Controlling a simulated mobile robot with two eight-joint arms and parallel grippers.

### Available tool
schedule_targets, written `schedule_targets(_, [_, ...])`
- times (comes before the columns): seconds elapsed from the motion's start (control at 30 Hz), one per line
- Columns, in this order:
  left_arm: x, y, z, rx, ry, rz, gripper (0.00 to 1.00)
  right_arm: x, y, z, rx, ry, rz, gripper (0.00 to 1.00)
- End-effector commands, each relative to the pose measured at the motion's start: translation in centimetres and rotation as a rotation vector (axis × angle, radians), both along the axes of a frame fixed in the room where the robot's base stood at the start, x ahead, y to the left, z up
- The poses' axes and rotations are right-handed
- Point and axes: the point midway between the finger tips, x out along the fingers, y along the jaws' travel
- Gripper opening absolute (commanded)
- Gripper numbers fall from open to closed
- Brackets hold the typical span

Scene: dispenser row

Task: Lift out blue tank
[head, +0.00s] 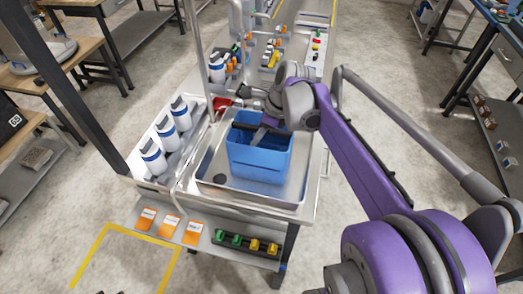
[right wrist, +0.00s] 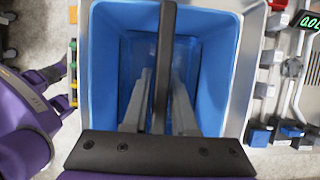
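The blue tank (head: 259,164) stands in a shallow metal tray (head: 223,190) on the bench. A dark bar (right wrist: 165,40) runs across its opening, and it looks like the tank's handle. My right gripper (head: 262,134) is over the tank, with its fingers pointing down into the opening. In the right wrist view, the two grey fingers of my right gripper (right wrist: 160,95) stand apart on either side of the dark bar. The blue walls of the tank (right wrist: 216,75) surround them, and the inside looks empty.
Several white bottles with blue bands (head: 168,134) stand in a row left of the tray. Orange cards (head: 170,226) and a rack of green and yellow parts (head: 246,243) lie on the front shelf. Dispensers and fittings (head: 270,55) fill the bench behind.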

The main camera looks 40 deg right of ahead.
Motion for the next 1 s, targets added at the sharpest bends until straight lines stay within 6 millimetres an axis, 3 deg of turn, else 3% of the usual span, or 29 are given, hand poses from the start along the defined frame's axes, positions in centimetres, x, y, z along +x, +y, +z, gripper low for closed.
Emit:
schedule_targets(0.03, [0.00, 0.00, 0.00, 0.000, 0.000, 0.000, 0.00, 0.00, 0.00, 0.00, 0.000, 0.000, 0.000, 0.15])
schedule_targets(0.13, [0.00, 0.00, 0.00, 0.000, 0.000, 0.000, 0.00, -0.01, -0.01, 0.00, 0.000, 0.000, 0.000, 0.00])
schedule_targets(1.0, [0.00, 0.00, 0.00, 0.000, 0.000, 0.000, 0.00, -0.01, -0.01, -0.01, 0.000, 0.000, 0.000, 0.00])
